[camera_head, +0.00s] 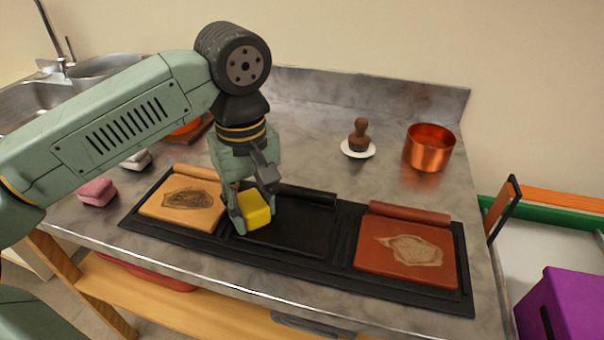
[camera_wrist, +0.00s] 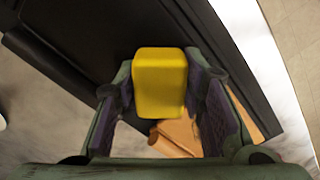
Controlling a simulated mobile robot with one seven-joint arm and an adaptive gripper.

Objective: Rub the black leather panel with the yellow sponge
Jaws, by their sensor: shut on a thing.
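The yellow sponge (camera_head: 254,209) is between the fingers of my gripper (camera_head: 250,205), which is shut on it. The sponge is over the left part of the black leather panel (camera_head: 300,228), the middle one of three panels on a black tray (camera_head: 341,253). I cannot tell whether the sponge touches the panel. In the wrist view the sponge (camera_wrist: 160,82) sits between both fingers of my gripper (camera_wrist: 160,100), with the black panel (camera_wrist: 90,50) behind it. My gripper hides part of the panel's left side.
A tan panel (camera_head: 183,206) with a dark patch lies left, and a red-brown panel (camera_head: 392,263) with a pale patch lies right. Pink (camera_head: 97,191) and white (camera_head: 137,160) sponges are at far left. A brush on a white dish (camera_head: 358,150) and a copper pot (camera_head: 428,148) stand behind.

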